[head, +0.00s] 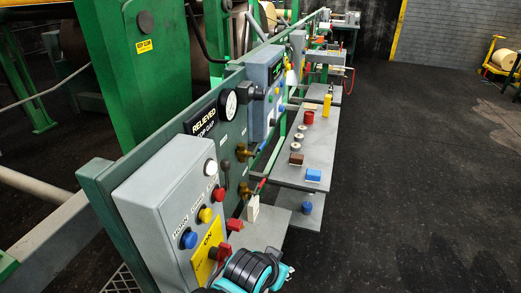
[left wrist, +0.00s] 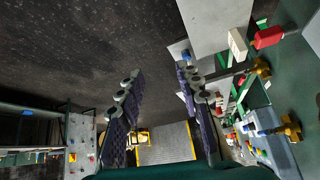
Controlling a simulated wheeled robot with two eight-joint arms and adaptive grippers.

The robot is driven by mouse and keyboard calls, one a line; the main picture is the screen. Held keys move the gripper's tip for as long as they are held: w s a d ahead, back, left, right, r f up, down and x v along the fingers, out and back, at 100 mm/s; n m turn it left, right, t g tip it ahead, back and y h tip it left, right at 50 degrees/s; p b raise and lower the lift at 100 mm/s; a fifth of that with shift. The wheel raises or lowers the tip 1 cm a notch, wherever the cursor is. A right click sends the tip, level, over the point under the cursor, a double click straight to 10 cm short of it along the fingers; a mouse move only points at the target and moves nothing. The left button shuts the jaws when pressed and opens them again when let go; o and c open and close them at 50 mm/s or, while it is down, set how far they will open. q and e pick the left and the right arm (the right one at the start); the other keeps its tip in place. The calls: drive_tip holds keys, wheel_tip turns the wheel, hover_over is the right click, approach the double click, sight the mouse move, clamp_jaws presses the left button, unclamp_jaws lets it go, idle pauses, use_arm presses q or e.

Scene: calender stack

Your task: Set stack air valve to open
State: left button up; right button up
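Two brass valves sit on the green panel in the head view, an upper one (head: 243,152) and a lower one (head: 243,190). A red handle (head: 261,186) shows by the lower one. The left wrist view shows brass fittings (left wrist: 260,68) and (left wrist: 290,128) on the right, near a red handle (left wrist: 268,37) and a blue handle (left wrist: 268,132). I cannot tell which is the stack air valve. My left gripper (left wrist: 160,72) is open and empty, apart from the valves. A dark and teal part of my arm shows at the head view's bottom. My right gripper is not in view.
A grey button box (head: 165,200) stands out from the panel at the near left. Grey shelves (head: 318,150) with small coloured blocks run along the panel. A white block (head: 252,208) stands near the lower valve. The dark floor (head: 410,180) on the right is open.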

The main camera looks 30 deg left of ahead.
use_arm(q)
drive_tip(key=w+a+r+m+y+p, duration=0.1)
drive_tip(key=w+a+r+y+p, duration=0.2)
drive_tip(key=w+a, duration=0.4)
drive_tip(key=w+a+r+m+y, duration=0.1)
drive_tip(key=w+a+r+y, duration=0.4)
drive_tip(key=w, duration=0.5)
drive_tip(key=m+t+y+p, duration=0.1)
drive_tip(key=m+y+p, duration=0.2)
drive_tip(key=y, duration=0.2)
approach(262, 144)
drive_tip(key=w+a+f, duration=0.1)
drive_tip(key=a+f, duration=0.1)
drive_tip(key=x, duration=0.2)
drive_tip(key=b+x, duration=0.1)
drive_tip(key=x, duration=0.2)
drive_tip(key=b+x, duration=0.1)
drive_tip(key=x, duration=0.1)
drive_tip(key=shift+w+a+r, duration=0.25)
drive_tip(key=shift+w, duration=0.15)
clamp_jaws()
